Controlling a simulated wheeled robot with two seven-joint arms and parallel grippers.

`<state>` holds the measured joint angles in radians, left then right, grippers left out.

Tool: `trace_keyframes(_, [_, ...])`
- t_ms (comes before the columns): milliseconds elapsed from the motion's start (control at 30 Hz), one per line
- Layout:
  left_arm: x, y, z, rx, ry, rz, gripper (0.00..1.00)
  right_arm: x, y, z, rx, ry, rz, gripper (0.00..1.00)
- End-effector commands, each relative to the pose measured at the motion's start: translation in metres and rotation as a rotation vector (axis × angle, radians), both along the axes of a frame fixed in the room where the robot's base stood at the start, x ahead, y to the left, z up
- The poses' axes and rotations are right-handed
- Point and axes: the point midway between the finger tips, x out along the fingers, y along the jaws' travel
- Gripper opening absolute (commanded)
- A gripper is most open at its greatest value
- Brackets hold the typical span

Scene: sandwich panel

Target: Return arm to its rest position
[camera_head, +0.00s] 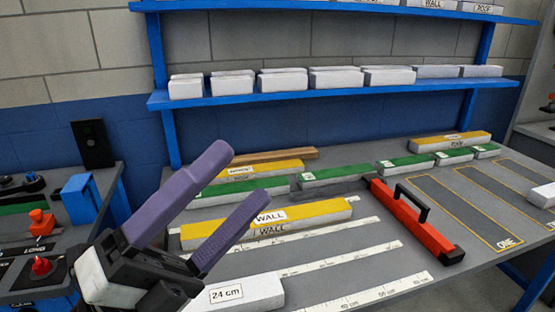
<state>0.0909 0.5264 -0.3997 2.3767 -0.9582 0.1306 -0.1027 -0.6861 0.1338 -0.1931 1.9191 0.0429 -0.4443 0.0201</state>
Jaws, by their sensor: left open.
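My left gripper (222,197) is in the lower left of the head view. Its two purple fingers are spread apart with nothing between them. They point up and to the right, in front of the near left part of the grey workbench (340,247). A yellow-topped block labelled WALL (310,214) lies just right of the fingers in the picture. A white block labelled 24 cm (240,293) is below the lower finger, partly cut off by the frame. My right gripper is not in view.
A red tool with a black handle (412,220) lies mid-bench. Green-topped blocks (345,175) and a wooden strip (265,156) lie behind. A blue shelf (330,94) holds several white blocks. A side table with a red knob (41,266) is left. Outlined bays (468,210) at right look empty.

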Motion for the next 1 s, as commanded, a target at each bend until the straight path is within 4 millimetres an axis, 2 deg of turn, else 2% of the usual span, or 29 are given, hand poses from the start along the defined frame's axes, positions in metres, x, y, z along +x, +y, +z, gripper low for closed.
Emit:
trace_keyframes(33, [0.021,0.025,-0.007,-0.127,0.134,0.073,0.72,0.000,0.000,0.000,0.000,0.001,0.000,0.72])
trace_keyframes(67, [0.033,0.041,-0.014,-0.200,0.215,0.119,0.72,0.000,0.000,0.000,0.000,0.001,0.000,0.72])
trace_keyframes(100, [0.049,0.063,-0.029,-0.293,0.330,0.182,0.72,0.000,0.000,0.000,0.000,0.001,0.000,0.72])
trace_keyframes(167, [0.066,0.094,-0.059,-0.418,0.500,0.276,0.72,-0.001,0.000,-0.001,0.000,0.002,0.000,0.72])
trace_keyframes(233, [0.077,0.124,-0.102,-0.542,0.691,0.380,0.72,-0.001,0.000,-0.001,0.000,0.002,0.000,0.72])
trace_keyframes(333, [0.075,0.157,-0.172,-0.685,0.957,0.519,0.72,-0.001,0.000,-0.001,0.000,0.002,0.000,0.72])
trace_keyframes(433, [0.054,0.178,-0.242,-0.794,1.214,0.652,0.72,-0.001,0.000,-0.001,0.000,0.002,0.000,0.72])
trace_keyframes(500, [0.031,0.185,-0.285,-0.851,1.380,0.734,0.72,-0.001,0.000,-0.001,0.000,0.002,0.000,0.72])
trace_keyframes(600, [-0.003,0.188,-0.331,-0.903,1.573,0.827,0.72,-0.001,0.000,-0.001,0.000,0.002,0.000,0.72])
trace_keyframes(700, [-0.034,0.186,-0.362,-0.931,1.723,0.896,0.72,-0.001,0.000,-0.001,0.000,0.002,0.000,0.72])
trace_keyframes(800, [-0.063,0.183,-0.384,-0.948,1.846,0.951,0.72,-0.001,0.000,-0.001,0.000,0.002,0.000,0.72])
trace_keyframes(1000, [-0.118,0.174,-0.415,-0.961,2.064,1.045,0.72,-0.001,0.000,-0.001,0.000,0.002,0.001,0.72])
